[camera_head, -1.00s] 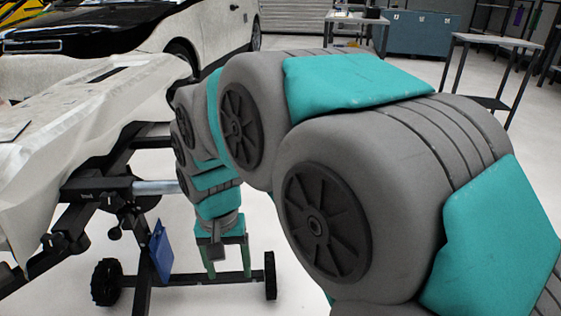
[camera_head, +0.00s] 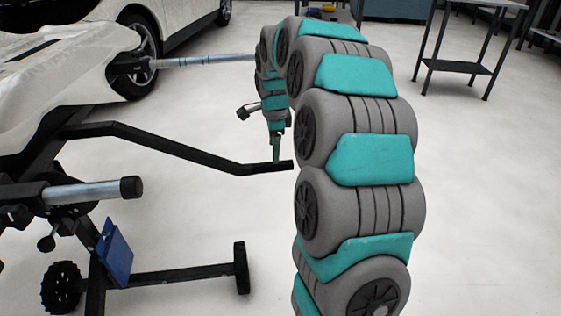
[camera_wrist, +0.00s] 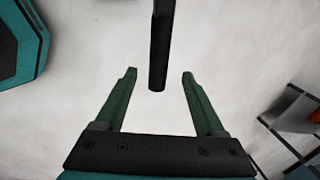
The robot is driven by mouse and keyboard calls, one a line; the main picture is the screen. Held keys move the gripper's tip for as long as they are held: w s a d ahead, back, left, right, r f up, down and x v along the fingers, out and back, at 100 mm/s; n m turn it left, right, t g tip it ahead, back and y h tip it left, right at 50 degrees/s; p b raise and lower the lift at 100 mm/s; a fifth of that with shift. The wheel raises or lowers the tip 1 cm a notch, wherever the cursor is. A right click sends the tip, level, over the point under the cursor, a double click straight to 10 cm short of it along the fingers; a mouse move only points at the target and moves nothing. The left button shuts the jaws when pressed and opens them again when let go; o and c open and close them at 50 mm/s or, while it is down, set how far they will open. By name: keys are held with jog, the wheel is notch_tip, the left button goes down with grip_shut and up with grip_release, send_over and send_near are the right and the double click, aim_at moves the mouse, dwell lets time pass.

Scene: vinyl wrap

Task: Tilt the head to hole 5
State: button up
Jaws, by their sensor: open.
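My gripper (camera_head: 276,152) is open, reaching down from my bent arm beside the outer end of a black bar (camera_head: 190,152) in the head view. The bar slopes right from the panel stand. In the wrist view the dark end of a bar (camera_wrist: 160,45) appears between the two green fingers of my gripper (camera_wrist: 159,73), touching neither; its depth relative to them is unclear. The stand's head carries a pale panel (camera_head: 70,65). A silver rod with a black end (camera_head: 85,192) sticks out at the near side. No hole numbers are readable.
The stand's wheeled foot (camera_head: 185,274) and a blue plate (camera_head: 115,253) are at lower left. Another silver rod (camera_head: 200,61) extends behind the bar. A white car (camera_head: 185,22) stands behind. A small table (camera_head: 460,66) is at upper right. The floor right of my arm is clear.

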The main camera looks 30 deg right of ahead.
jog(key=f, duration=0.3)
jog(key=w+f, duration=0.1)
jog(key=f, duration=0.3)
jog(key=shift+w+d, duration=0.1)
jog(key=shift+w, duration=0.05)
grip_shut()
dwell(0.3)
dwell(0.9)
